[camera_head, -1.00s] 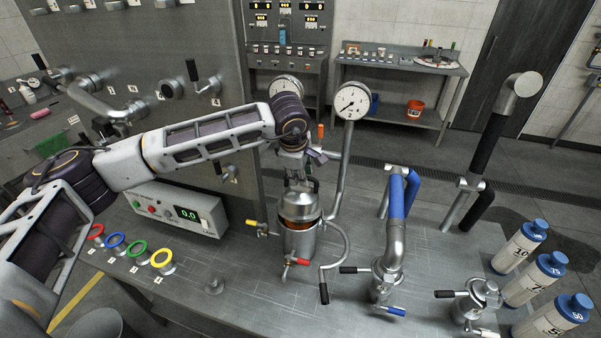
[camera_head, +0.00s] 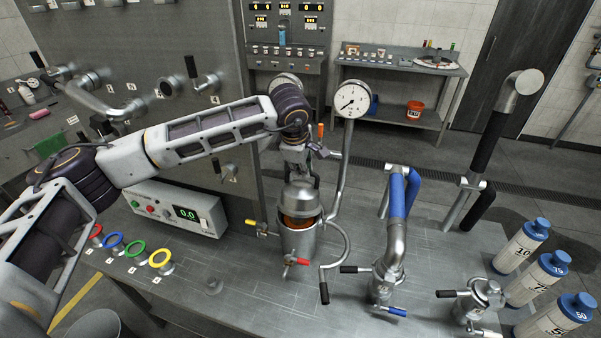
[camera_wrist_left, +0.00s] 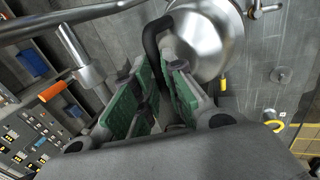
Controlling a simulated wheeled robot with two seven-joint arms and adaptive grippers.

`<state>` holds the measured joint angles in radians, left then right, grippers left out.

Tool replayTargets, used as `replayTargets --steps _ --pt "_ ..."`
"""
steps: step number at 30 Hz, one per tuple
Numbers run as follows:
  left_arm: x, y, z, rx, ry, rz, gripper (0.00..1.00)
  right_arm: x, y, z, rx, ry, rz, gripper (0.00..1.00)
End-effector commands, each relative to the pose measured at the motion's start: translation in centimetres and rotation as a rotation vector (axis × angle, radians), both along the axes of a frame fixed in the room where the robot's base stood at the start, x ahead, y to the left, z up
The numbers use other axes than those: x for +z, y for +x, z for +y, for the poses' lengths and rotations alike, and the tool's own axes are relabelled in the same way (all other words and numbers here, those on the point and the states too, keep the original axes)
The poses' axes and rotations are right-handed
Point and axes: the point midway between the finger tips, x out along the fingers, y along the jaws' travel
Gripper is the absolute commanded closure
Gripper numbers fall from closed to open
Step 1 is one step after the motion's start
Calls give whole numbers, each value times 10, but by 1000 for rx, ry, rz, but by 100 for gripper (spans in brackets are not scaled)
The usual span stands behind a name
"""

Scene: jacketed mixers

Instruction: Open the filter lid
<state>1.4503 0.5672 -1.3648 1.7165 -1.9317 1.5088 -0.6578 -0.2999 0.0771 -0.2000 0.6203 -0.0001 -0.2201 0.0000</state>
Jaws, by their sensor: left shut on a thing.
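The filter (camera_head: 298,241) is a metal vessel standing on the grey bench in the middle of the head view. Its domed steel lid (camera_head: 300,198) is raised and tilted, and an orange-brown inside shows in the gap under its front edge. My left gripper (camera_head: 300,172) is above and behind the lid, shut on its handle. In the left wrist view the lid (camera_wrist_left: 208,40) is a shiny dome, and its black curved handle (camera_wrist_left: 152,42) runs down between the green finger pads of my left gripper (camera_wrist_left: 160,92). The exact grip is partly hidden. My right gripper is not in view.
A pressure gauge (camera_head: 351,101) on a pipe stands just behind the filter. A red-handled valve (camera_head: 296,262) and a blue pipe (camera_head: 397,195) are close by. A control box (camera_head: 178,209) sits to the left, and several blue-capped bottles (camera_head: 538,278) stand at right.

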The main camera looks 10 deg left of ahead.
Motion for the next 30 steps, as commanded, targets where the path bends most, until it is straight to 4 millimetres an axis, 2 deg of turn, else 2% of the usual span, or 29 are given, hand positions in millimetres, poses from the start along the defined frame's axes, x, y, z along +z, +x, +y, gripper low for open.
replayTargets --steps 10,30 --pt "5 19 -3 4 0 -3 100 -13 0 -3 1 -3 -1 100" --pt "9 52 -10 3 26 123 100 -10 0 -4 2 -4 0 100"
